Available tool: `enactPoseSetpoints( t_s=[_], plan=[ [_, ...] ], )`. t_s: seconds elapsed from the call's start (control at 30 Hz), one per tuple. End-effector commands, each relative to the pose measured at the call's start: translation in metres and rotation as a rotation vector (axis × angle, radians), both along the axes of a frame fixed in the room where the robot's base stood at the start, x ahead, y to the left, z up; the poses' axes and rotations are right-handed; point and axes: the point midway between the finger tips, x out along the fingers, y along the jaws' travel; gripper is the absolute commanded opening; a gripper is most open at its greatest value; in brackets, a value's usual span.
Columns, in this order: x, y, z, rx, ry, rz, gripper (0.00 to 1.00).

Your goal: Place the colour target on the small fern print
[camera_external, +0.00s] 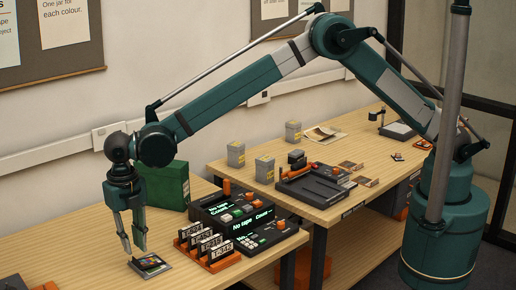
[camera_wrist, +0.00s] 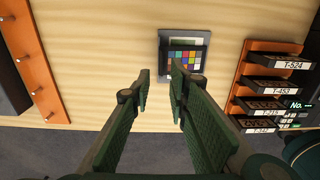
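The colour target (camera_wrist: 186,56), a small card with a grid of coloured patches, lies in a dark grey holder (camera_wrist: 207,38) on the near bench. In the external view the target (camera_external: 151,264) is at the front edge of the bench. My gripper (camera_external: 133,247) points down just above and behind it. In the wrist view my gripper (camera_wrist: 161,75) has its fingers apart with nothing between them; the right fingertip overlaps the target's left edge. I cannot identify the small fern print; small brownish prints (camera_external: 367,181) lie on the far bench, too small to read.
An orange rack of labelled tapes (camera_wrist: 265,82) stands right of the target; it also shows in the external view (camera_external: 209,252). Dark devices with green displays (camera_external: 240,213) stand behind it. A green box (camera_external: 167,186) is near the wall. A black tray (camera_external: 312,187) occupies the far bench.

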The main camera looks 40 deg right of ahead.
Motion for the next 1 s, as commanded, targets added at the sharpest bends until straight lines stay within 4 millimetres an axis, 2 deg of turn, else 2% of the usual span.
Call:
enactPoseSetpoints(
  t_s=[0.2,0.4,0.6,1.0],
  plan=[
    [0.0,0.0,0.037,0.0,0.0,0.0,0.18],
    [0.0,0.0,0.06,0.0,0.0,0.0,0.18],
    [0.0,0.0,0.068,0.0,0.0,0.0,0.18],
    [0.0,0.0,0.069,0.0,0.0,0.0,0.18]
  ],
)
